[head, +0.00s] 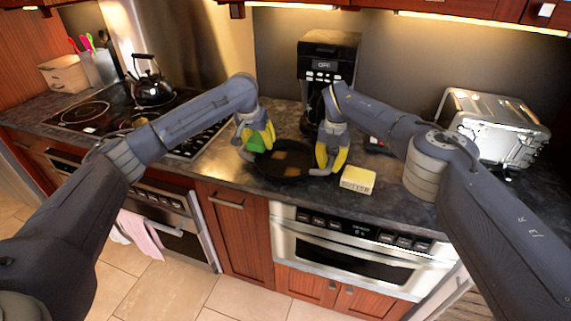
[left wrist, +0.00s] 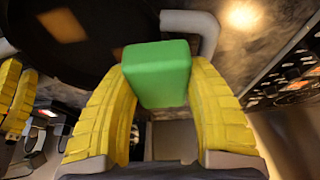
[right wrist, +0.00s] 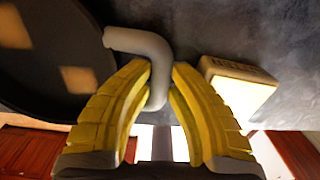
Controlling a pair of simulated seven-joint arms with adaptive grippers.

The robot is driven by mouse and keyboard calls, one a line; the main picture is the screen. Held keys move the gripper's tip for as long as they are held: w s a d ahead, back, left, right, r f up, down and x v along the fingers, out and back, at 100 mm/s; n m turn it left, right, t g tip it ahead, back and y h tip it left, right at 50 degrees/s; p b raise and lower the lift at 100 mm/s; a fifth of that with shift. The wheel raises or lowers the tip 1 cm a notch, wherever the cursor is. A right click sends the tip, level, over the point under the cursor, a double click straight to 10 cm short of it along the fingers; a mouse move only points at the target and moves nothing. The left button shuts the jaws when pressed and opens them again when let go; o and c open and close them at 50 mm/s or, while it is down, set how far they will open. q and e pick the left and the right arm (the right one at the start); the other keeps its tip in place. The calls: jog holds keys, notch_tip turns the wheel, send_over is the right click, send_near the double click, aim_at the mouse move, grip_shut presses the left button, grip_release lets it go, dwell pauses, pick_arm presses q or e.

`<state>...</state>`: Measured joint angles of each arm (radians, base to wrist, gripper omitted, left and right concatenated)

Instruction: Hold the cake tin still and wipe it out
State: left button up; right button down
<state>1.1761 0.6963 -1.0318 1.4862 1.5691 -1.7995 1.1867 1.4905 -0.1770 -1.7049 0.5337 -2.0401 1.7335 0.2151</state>
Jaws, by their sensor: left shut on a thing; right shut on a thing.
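The cake tin (head: 268,168) is a dark round pan on the counter, with tan patches on its inside floor and grey side handles. My left gripper (head: 259,138) is shut on a green sponge (left wrist: 157,74), over the tin's left side. Whether the sponge touches the tin I cannot tell. The tin's left handle (left wrist: 203,28) shows beyond the sponge in the left wrist view. My right gripper (head: 331,160) is shut on the right handle (right wrist: 145,43) at the tin's right edge. The tin (right wrist: 62,75) partly shows in the right wrist view.
A yellow-and-white butter box (head: 358,180) stands just right of the tin. A stove with a black kettle (head: 151,88) is at the left. The counter's front edge is close.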

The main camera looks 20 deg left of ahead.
pick_arm(q)
send_over(295, 169)
jog(key=s, duration=0.1)
jog(key=shift+a, duration=0.35)
jog(key=shift+f, duration=2.35)
jog(key=shift+s+f, duration=0.1)
jog(key=shift+f, duration=0.2)
jog(key=shift+s+d+f, duration=0.1)
jog(key=shift+d+f, duration=0.05)
jog(key=shift+d, duration=0.05)
jog(key=o, duration=1.4)
jog(key=shift+c, duration=0.2)
jog(key=shift+d, duration=0.1)
jog(key=shift+r, duration=0.2)
jog(key=shift+r, duration=0.65)
